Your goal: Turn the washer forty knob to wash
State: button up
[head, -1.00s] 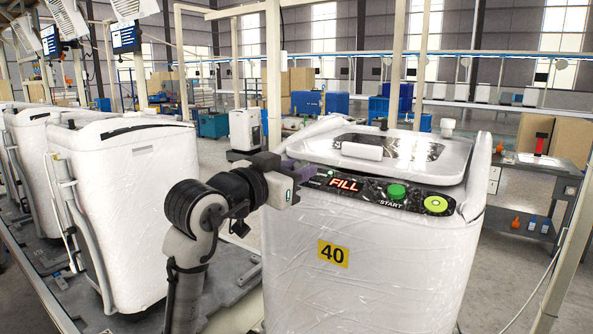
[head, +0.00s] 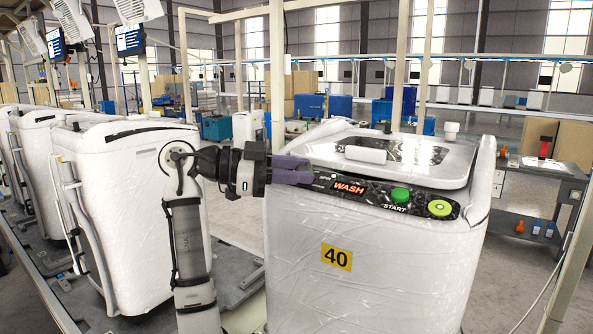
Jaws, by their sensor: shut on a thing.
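The washer (head: 375,262) is white, wrapped in clear film, and has a yellow label (head: 337,257) reading 40 on its front. Its dark control panel (head: 372,191) has a lit display (head: 349,187) that reads WASH. My gripper (head: 306,172) reaches in from the left, and its purple fingers are shut at the left end of the panel. The knob is hidden behind the fingers there.
A green START button (head: 400,195) and a yellow-green round button (head: 440,208) sit on the panel's right part. More white washers (head: 120,210) stand in a row at the left. A grey workbench (head: 540,185) is at the right.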

jog(key=shift+w+m+g, duration=0.1)
jog(key=shift+m+g, duration=0.8)
jog(key=shift+g, duration=0.6)
jog(key=o, duration=1)
jog(key=shift+w+a+r+b, duration=0.15)
jog(key=shift+a+r, duration=0.25)
jog(key=shift+a, duration=1.9)
jog(key=shift+a+r+b, duration=0.2)
jog(key=shift+a+r, duration=0.15)
jog(key=shift+a, duration=1.9)
jog(key=shift+w+a+r+b, duration=0.15)
jog(key=shift+a+r, duration=0.25)
jog(key=shift+a, duration=1.9)
jog(key=shift+s, duration=0.1)
